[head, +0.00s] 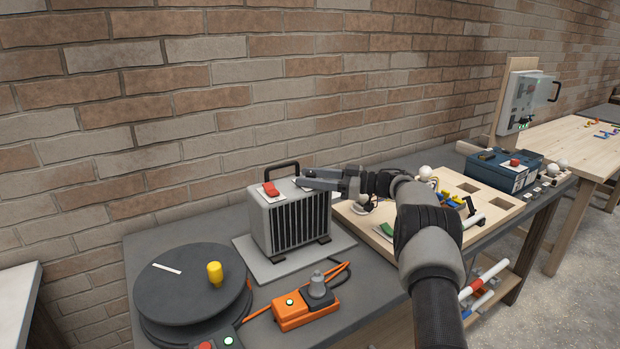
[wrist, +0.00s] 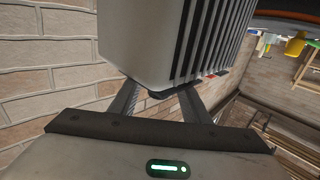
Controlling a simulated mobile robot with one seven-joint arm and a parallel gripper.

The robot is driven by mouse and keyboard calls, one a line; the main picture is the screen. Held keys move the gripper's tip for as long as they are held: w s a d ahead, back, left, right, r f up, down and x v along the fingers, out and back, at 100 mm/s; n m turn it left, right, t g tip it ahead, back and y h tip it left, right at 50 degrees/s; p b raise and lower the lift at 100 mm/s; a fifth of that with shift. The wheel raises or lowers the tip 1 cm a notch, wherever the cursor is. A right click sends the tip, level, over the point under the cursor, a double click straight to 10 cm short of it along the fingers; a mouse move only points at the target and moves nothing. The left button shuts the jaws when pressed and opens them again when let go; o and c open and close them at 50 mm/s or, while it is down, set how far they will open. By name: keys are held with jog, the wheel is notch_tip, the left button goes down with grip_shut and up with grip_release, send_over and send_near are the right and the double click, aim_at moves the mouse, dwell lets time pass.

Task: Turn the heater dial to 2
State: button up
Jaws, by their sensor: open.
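The heater (head: 290,222) is a grey box with a dark front grille and a black top handle, standing on a grey board on the workbench. A red control (head: 270,189) on a pale plate sits at the left of its top. A second pale patch shows beside my fingers; I cannot tell the dial's setting. My gripper (head: 305,179) reaches in from the right, its fingers at the right part of the heater's top. In the wrist view my gripper (wrist: 160,95) has its fingers spread, with the heater (wrist: 155,45) beyond them. Contact is unclear, and the fingers hide part of the top.
A dark turntable (head: 190,285) with a yellow knob stands at front left. An orange box (head: 305,308) with a cable lies in front of the heater. A wooden board (head: 490,207) with parts and a blue box (head: 505,170) lie right. A brick wall (head: 200,100) stands behind.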

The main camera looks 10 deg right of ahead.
jog(key=v, duration=1.7)
jog(key=shift+s+d, duration=0.1)
jog(key=shift+d, duration=0.05)
